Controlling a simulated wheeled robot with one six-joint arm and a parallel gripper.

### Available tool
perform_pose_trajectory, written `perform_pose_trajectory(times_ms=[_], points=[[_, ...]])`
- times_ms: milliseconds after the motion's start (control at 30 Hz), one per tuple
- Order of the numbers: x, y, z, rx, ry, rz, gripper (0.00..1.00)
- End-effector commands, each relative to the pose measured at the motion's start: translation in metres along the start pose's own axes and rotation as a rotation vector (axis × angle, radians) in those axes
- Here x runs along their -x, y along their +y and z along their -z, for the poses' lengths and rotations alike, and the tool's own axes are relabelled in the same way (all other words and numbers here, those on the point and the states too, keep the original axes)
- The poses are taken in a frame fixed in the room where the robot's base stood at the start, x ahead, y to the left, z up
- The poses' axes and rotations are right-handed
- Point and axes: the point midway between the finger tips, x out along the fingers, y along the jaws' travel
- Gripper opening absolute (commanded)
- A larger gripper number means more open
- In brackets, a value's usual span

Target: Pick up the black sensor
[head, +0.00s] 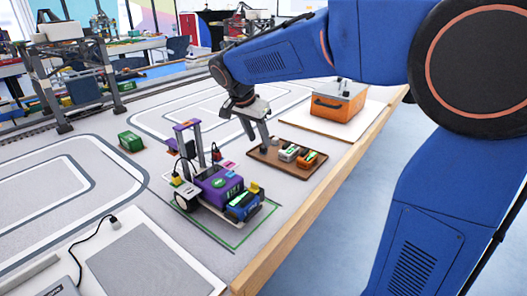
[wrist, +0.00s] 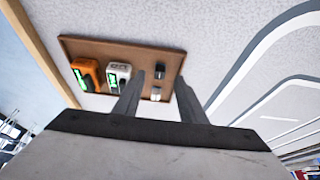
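The black sensor (wrist: 160,71) is a small dark block on a brown tray (wrist: 120,48) in the wrist view. It lies between the lines of my two fingers, near their tips, and nothing holds it. In the head view I cannot clearly make it out beside my fingers. My gripper (wrist: 160,82) is open and empty, pointing down at the tray. In the head view my gripper (head: 258,142) hangs over the tray's left end (head: 262,155); the height gap is hard to judge.
A small whitish piece (wrist: 156,93) lies close to the sensor. A grey-white device (head: 288,153) and an orange device (head: 308,159) share the tray. A purple wheeled robot (head: 222,185) stands left of it, and an orange toolbox (head: 338,103) behind. The wooden table edge (head: 330,195) runs nearby.

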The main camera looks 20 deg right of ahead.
Motion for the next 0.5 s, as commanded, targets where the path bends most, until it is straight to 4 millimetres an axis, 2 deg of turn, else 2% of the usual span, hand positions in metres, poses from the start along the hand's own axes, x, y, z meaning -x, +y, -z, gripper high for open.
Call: perform_pose_trajectory(times_ms=[300, 500], points=[[-0.041, 0.0, 0.004, 0.0, -0.001, -0.004, 0.38], [-0.046, 0.0, 0.004, 0.0, -0.001, -0.001, 0.38]])
